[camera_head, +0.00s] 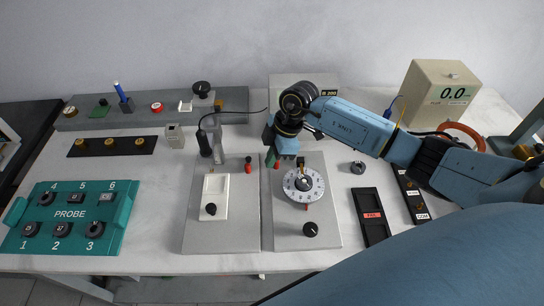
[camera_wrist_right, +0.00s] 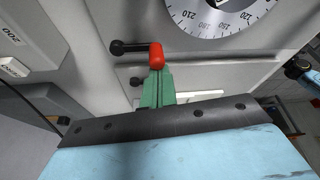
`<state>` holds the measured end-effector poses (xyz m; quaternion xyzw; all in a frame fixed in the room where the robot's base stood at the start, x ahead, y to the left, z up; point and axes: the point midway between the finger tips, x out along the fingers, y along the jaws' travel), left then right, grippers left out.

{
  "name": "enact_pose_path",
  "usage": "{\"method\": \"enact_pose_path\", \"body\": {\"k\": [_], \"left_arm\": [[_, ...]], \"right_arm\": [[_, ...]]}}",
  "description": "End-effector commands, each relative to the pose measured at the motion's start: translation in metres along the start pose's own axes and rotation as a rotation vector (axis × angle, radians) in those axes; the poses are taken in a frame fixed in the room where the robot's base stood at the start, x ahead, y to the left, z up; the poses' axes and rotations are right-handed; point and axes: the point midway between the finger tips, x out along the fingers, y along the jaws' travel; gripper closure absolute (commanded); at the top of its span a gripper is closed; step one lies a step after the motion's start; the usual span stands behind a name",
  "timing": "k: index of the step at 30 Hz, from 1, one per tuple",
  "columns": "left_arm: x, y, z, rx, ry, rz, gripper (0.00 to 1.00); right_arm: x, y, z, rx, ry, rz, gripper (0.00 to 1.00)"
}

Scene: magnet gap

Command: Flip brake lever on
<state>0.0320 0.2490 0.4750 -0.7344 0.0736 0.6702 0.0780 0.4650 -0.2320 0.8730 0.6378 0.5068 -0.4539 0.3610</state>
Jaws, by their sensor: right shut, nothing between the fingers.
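The brake lever shows in the right wrist view as a short black arm with a red knob (camera_wrist_right: 156,55), next to the dial (camera_wrist_right: 212,15). The black arm points sideways from its pivot toward the knob. My right gripper (camera_wrist_right: 156,73) has green fingers, shut and empty, with the tips right at the red knob; I cannot tell whether they touch it. In the head view my right gripper (camera_head: 271,159) points down at the back left corner of the plate (camera_head: 288,230) that bears the dial (camera_head: 304,184). My left gripper is not in view.
The teal PROBE box (camera_head: 70,214) is at far left. A grey box (camera_head: 305,82) stands behind the gripper. A black tray (camera_head: 370,216) lies to the right.

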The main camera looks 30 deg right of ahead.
Motion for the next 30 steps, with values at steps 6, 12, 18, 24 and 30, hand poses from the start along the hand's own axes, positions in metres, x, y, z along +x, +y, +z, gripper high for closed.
{"method": "enact_pose_path", "body": {"k": [6,12,18,24,30], "left_arm": [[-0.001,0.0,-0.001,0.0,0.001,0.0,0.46],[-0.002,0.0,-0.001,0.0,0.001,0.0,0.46],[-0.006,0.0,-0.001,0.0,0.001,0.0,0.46],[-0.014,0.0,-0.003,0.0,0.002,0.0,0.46],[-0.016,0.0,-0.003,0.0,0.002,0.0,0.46]], "right_arm": [[0.001,0.0,-0.001,-0.036,-0.002,-0.013,1.0],[0.001,0.0,-0.002,-0.088,-0.002,-0.032,1.0],[-0.001,-0.001,-0.001,-0.202,-0.002,-0.071,1.0],[-0.006,-0.004,0.015,-0.359,-0.004,-0.126,1.0],[-0.011,-0.006,0.03,-0.512,-0.003,-0.179,1.0]]}}
